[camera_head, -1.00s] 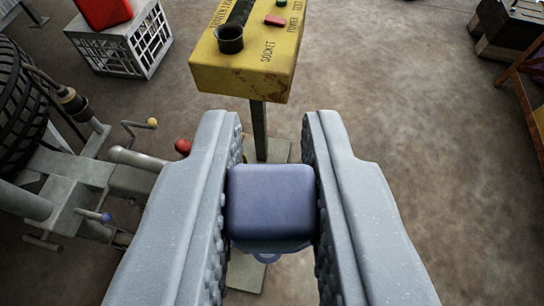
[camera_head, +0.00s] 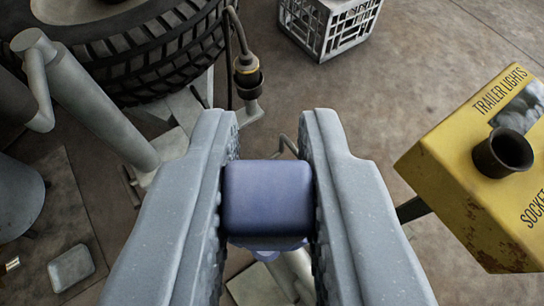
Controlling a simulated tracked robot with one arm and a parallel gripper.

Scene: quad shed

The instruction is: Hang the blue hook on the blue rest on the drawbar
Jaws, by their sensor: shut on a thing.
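My gripper (camera_head: 269,140) is shut on a blue block (camera_head: 268,197), the part of the blue hook that faces me. The block sits square between the ridged pads. A darker blue edge shows just below it; the rest of the hook is hidden under the block and fingers. Grey metal tubing, seemingly part of the drawbar (camera_head: 292,272), passes beneath the held block. I cannot make out the blue rest in this view; the block and fingers cover much of the drawbar area.
A yellow socket box (camera_head: 455,170) on a post stands close at right. A large tyre (camera_head: 150,60) and a thick grey tube (camera_head: 95,100) fill the upper left. A hanging plug (camera_head: 247,75) is beyond the fingers. A grey crate (camera_head: 330,30) stands at the back.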

